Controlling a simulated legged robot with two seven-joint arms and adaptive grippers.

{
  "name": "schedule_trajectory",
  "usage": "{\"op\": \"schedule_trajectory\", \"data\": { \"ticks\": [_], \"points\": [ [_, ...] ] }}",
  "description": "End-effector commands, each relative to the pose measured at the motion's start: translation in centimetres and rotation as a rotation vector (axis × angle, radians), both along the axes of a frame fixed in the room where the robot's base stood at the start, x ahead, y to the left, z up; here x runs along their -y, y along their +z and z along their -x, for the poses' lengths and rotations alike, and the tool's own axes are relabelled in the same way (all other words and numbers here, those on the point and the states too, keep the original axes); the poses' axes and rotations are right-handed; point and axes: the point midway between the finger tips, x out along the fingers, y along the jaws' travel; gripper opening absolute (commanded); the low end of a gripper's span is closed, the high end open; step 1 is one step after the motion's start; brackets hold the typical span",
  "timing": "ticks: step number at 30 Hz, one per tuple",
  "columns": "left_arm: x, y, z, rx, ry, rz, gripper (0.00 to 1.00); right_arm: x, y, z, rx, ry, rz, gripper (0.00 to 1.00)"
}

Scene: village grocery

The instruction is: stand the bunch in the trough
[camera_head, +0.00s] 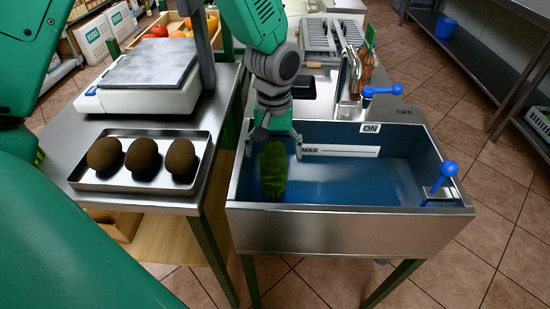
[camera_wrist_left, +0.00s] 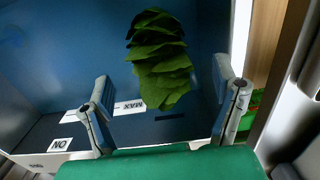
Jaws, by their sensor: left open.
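The steel trough (camera_head: 350,226) has a blue inside and a MAX mark on its back wall. The bunch of dark green leaves (camera_head: 273,172) is inside it at the left end, near the left wall, with the leaves towards the front. My left gripper (camera_head: 280,140) is over the back left of the trough, just behind the bunch. Its fingers are spread. In the left wrist view the bunch (camera_wrist_left: 160,60) shows between and beyond the open fingers, apart from both. The bunch's lower end is hidden, so I cannot tell how upright it is. My right gripper is not in view.
Left of the trough, a table carries a tray (camera_head: 75,181) with three round brown things and a scale (camera_head: 150,75). Blue-handled taps (camera_head: 382,90) (camera_head: 440,180) stand at the trough's back and right. The trough's right half is clear.

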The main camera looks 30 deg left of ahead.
Motion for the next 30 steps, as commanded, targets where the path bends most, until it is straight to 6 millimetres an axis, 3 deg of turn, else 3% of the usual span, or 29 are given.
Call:
{"op": "schedule_trajectory", "data": {
  "ticks": [1,6,12,30],
  "points": [
    [0.0,1.5,-0.1,0.006,-0.001,0.000,0.81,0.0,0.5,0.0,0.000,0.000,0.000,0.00],
    [0.0,5.0,-0.2,0.004,0.000,-0.001,0.81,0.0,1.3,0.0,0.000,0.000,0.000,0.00],
    [-0.1,7.5,-0.3,0.001,-0.001,0.000,0.81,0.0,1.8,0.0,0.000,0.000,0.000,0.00],
    [-0.1,8.1,-0.3,-0.001,-0.001,0.000,0.81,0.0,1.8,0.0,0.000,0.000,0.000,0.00]
  ]
}}
